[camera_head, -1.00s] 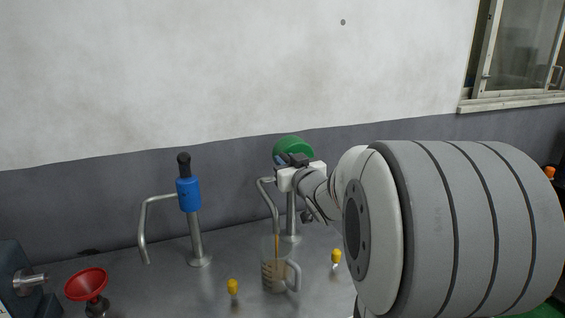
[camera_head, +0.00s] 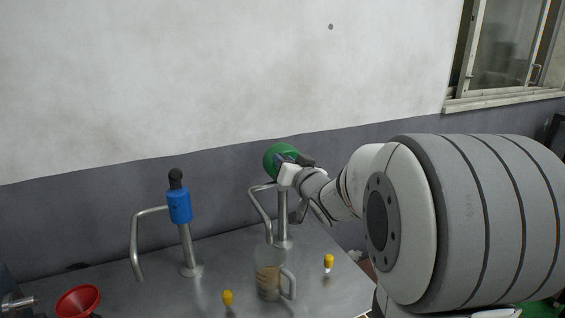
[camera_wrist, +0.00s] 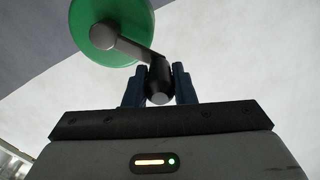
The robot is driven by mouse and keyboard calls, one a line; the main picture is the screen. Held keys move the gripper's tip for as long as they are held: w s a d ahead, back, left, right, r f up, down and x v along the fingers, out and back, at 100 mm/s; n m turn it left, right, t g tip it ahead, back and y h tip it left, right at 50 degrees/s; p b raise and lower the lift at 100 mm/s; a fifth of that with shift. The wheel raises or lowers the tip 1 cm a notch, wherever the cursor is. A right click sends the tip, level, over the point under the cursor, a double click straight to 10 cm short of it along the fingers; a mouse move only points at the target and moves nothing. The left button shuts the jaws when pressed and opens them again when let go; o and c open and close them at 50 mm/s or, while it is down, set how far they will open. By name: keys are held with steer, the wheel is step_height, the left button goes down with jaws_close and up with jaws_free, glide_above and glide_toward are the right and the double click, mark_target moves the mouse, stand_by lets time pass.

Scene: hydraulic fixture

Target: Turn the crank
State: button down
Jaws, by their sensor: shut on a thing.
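The green round pump head (camera_head: 271,160) sits on a metal post at the back of the bench, and it also shows in the wrist view (camera_wrist: 137,28). A grey metal crank arm (camera_wrist: 128,45) runs from its centre to a black handle (camera_wrist: 159,76). My gripper (camera_wrist: 160,72) is shut on the handle, with a blue finger on each side. In the head view my gripper (camera_head: 288,165) covers part of the green head. The bent spout (camera_head: 262,212) reaches down over a clear jug (camera_head: 268,257), which holds some brownish liquid.
A blue pump (camera_head: 180,206) with a black top and bent spout stands to the left. A red funnel (camera_head: 78,301) is at the lower left. Two yellow-topped parts, one left (camera_head: 227,297) and one right (camera_head: 328,261), flank the jug. A wall rises close behind.

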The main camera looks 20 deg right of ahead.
steer(key=c, duration=1.2)
jaws_free()
steer(key=shift+s, duration=0.1)
steer(key=s+d, duration=0.1)
steer(key=s, duration=0.6)
steer(key=shift+s+b, duration=0.35)
steer(key=shift+b, duration=0.05)
steer(key=shift+d+f, duration=0.1)
